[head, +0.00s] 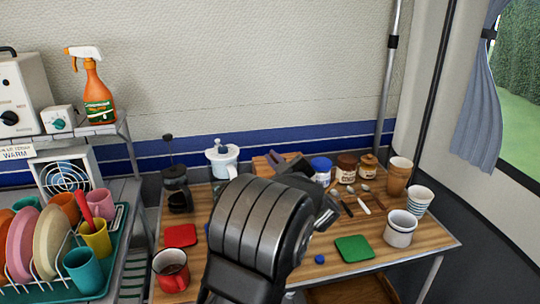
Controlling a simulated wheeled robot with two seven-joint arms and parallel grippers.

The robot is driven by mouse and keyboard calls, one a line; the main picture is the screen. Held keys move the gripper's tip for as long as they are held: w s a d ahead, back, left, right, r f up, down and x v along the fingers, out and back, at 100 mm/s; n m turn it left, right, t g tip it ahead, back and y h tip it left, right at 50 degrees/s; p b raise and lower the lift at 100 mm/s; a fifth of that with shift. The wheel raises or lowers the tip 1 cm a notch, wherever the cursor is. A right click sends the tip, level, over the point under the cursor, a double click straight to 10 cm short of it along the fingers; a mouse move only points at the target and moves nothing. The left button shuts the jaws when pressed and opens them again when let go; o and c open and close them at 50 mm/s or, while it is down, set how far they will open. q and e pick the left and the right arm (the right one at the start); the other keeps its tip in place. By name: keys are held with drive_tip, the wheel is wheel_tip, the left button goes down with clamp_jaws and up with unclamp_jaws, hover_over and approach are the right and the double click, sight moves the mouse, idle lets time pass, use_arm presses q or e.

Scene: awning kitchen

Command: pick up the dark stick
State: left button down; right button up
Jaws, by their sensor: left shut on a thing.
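A thin dark stick (346,208) shows on the wooden table, just right of my left gripper, beside a light-handled spoon (362,204). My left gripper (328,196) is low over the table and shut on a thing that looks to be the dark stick. I cannot tell whether the stick is clear of the table top. My right gripper is not in view.
Jars (346,168) stand behind the gripper, with cups (400,228) to the right. A green mat (354,248), a small blue object (320,259) and a red mug (171,270) are nearer. A dish rack (48,262) stands at the left.

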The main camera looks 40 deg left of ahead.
use_arm(q)
drive_tip(key=v, duration=0.9)
idle(0.3)
